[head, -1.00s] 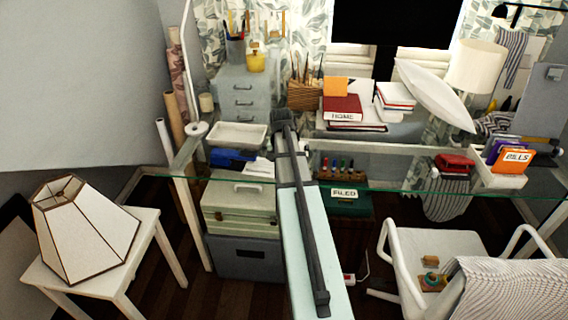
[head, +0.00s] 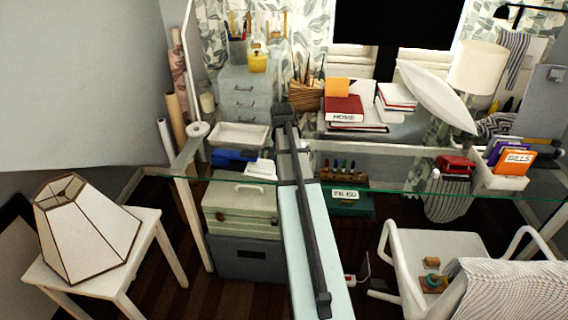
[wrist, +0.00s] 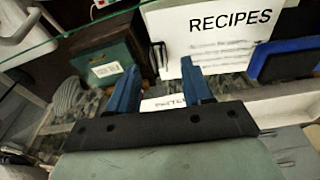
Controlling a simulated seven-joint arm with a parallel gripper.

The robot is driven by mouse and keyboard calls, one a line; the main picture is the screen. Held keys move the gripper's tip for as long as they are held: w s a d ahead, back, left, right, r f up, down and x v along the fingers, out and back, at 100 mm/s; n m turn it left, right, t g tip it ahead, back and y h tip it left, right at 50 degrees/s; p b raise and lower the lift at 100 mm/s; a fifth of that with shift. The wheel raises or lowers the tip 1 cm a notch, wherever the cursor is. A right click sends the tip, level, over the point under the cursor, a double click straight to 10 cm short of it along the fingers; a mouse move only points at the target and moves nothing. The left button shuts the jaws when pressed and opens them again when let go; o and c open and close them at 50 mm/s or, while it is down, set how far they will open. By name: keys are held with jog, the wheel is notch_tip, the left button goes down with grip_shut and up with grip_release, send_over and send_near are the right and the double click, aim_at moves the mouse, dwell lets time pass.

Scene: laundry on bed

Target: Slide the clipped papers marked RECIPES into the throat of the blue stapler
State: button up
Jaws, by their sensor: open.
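The white papers marked RECIPES (wrist: 222,40) lie just beyond my fingertips in the wrist view, with a dark clip visible at their left edge. In the head view a white sheet (head: 261,169), probably these papers, lies just right of the blue stapler (head: 232,158). In the wrist view the blue stapler (wrist: 290,58) is at the papers' right edge; its throat cannot be made out. My gripper (wrist: 160,66) is open, its two blue fingers apart with no visible grip on the papers. My arm hides the gripper in the head view.
A white tray (head: 240,136) stands behind the stapler. The glass desk edge (head: 400,190) runs across the scene. A green box marked FILED (head: 346,203) is to the right of my arm; it also shows in the wrist view (wrist: 108,66). Another white label lies below the fingertips.

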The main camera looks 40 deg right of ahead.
notch_tip(320, 180, up, 11)
jog(key=s+a, duration=0.1)
jog(key=shift+a+r, duration=0.2)
jog(key=shift+s, duration=0.1)
jog(key=w+a+f+n, duration=0.2)
jog(key=a+f+n, duration=0.1)
jog(key=a+f, duration=0.8)
jog(key=s+a+f+n+g+y, duration=0.1)
jog(key=s+a+f+n, duration=0.3)
jog(key=a+f, duration=0.85)
jog(key=s+a+f+n, duration=0.3)
jog(key=s+a+f, duration=0.2)
jog(key=a+f, duration=0.7)
jog(key=s+f+g, duration=0.2)
jog(key=s+f, duration=0.4)
jog(key=s, duration=0.4)
jog(key=s+f+g, duration=0.2)
jog(key=s+f, duration=0.5)
jog(key=s, duration=0.2)
jog(key=s+a+f+g, duration=0.1)
jog(key=s+f+g, duration=0.2)
jog(key=s+f, duration=0.3)
jog(key=s, duration=0.4)
jog(key=shift+s+f, duration=0.25)
jog(key=shift+s, duration=0.1)
